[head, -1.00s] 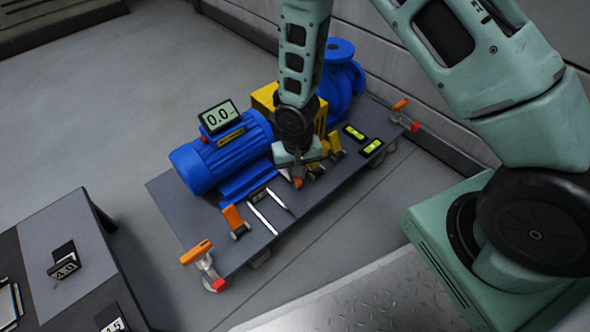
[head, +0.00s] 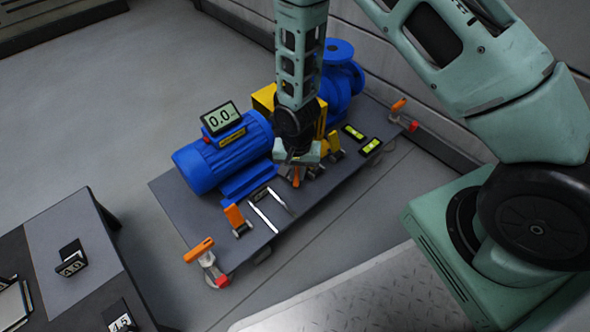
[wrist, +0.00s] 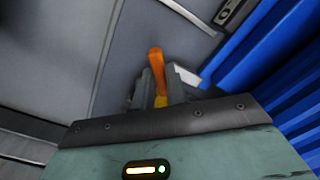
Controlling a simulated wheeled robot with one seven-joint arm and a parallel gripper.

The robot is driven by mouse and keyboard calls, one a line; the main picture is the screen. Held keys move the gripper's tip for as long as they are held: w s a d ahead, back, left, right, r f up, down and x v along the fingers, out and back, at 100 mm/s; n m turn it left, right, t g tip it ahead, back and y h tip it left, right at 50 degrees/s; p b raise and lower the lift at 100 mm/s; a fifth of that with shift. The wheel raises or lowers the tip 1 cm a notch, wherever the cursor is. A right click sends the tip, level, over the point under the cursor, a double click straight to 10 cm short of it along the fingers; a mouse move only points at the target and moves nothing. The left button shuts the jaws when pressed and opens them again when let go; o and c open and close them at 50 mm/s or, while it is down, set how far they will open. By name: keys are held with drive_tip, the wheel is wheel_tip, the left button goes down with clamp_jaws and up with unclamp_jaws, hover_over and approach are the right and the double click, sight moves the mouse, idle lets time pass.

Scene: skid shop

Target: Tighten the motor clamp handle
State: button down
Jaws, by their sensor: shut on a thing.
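My gripper (head: 297,166) points down at the front edge of the blue motor (head: 225,155), on the dark skid plate. It is shut on an orange clamp handle (head: 296,181). In the wrist view the orange handle (wrist: 155,60) sticks out between the two grey fingers (wrist: 160,88). The clamp's base is mostly hidden by my gripper. Another clamp with an orange handle (head: 234,216) stands apart, nearer the skid's left end. A display on the motor (head: 220,118) reads 0.0.
A yellow guard (head: 265,97) and blue pump (head: 342,75) are behind my gripper. A table (head: 65,220) with number cards stands at left.

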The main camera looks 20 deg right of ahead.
drive_tip(key=shift+m+p, duration=0.3)
drive_tip(key=shift+m, duration=0.6)
drive_tip(key=shift+r+m+p, duration=0.15)
drive_tip(key=shift+m+p, duration=0.3)
drive_tip(key=shift+m, duration=0.05)
drive_tip(key=shift+m+p, duration=0.5)
drive_tip(key=shift+m, duration=0.5)
